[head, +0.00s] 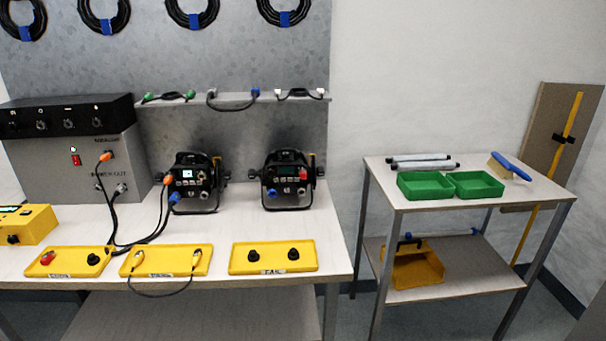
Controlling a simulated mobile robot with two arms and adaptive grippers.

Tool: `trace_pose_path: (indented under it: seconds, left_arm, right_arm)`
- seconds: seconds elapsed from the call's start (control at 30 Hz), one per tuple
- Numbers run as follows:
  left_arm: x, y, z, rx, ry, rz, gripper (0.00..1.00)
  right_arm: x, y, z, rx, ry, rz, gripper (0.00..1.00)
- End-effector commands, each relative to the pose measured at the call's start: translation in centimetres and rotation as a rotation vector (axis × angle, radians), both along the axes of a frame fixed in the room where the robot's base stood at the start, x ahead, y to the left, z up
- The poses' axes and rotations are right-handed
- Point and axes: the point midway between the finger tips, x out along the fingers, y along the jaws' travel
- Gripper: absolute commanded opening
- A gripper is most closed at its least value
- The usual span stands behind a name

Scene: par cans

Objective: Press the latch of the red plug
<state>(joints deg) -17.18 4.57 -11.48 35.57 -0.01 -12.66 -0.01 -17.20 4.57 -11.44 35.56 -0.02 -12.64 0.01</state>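A red plug-like piece (47,257) lies in the left yellow tray (68,272) on the workbench, beside a black round piece (93,258). Another small red part (303,174) shows on the back panel of the right par can (288,181). The left par can (193,180) has an orange plug (168,180) and a blue plug (174,197) at its panel. I cannot make out a latch on either red part at this size. Neither of my grippers is in view.
A grey power box (90,170) with a red switch stands at the left. A side table (440,220) carries green bins (425,192). The bench between cans and trays is partly clear.

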Motion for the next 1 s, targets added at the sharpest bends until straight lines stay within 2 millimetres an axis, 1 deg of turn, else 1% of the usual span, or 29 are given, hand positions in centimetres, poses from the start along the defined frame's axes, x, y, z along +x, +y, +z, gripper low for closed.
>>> trace_pose_path:
  seconds: [0.43, 0.47, 0.5, 0.57, 0.6, 0.63, 0.67, 1.0]
  left_arm:
    - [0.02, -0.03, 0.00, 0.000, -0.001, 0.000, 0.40]
    - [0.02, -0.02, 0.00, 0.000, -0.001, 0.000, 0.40]
    - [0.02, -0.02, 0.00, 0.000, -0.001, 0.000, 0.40]
    - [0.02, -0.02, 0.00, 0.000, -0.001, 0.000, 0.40]
    - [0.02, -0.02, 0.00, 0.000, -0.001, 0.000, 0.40]
    - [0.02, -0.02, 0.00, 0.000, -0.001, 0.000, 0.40]
    - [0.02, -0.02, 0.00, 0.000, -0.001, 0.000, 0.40]
    - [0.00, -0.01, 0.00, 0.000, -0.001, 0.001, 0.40]
  right_arm:
    - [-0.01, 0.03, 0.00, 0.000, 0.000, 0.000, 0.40]
    - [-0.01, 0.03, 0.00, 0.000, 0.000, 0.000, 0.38]
    - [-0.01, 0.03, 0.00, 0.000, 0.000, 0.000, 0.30]
    - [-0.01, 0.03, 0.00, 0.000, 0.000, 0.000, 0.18]
    - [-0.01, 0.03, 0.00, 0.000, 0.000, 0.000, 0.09]
    - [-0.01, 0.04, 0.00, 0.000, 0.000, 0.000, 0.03]
    - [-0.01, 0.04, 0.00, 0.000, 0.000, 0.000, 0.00]
    - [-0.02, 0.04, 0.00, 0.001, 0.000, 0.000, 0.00]
